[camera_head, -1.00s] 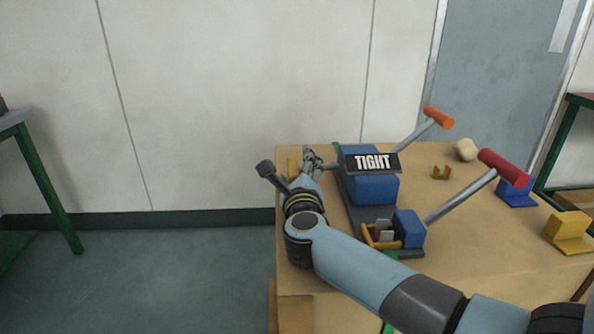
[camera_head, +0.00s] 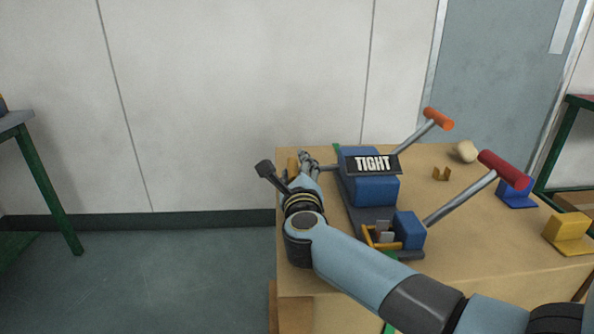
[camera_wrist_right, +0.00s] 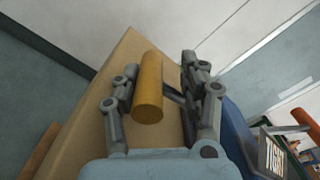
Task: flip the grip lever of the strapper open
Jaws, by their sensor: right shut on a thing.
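The strapper stands on the wooden table as a blue body (camera_head: 376,189) with a black "TIGHT" sign (camera_head: 371,163). Its levers have an orange grip (camera_head: 438,119), a red grip (camera_head: 503,169) and, on the left, a yellow grip (camera_head: 293,164), which also shows as a yellow cylinder in the right wrist view (camera_wrist_right: 149,90). A grey rod runs from the body toward this yellow grip. My right gripper (camera_head: 305,162) is at the yellow grip. In the right wrist view its fingers (camera_wrist_right: 155,85) lie on both sides of the cylinder, shut on it. My left gripper is out of view.
On the table (camera_head: 480,254) are a cream lump (camera_head: 466,151), a small brown clip (camera_head: 441,174), a blue bracket (camera_head: 515,193) and a yellow bracket (camera_head: 568,232). My right arm crosses the table's front. A green-legged table (camera_head: 45,180) stands far left.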

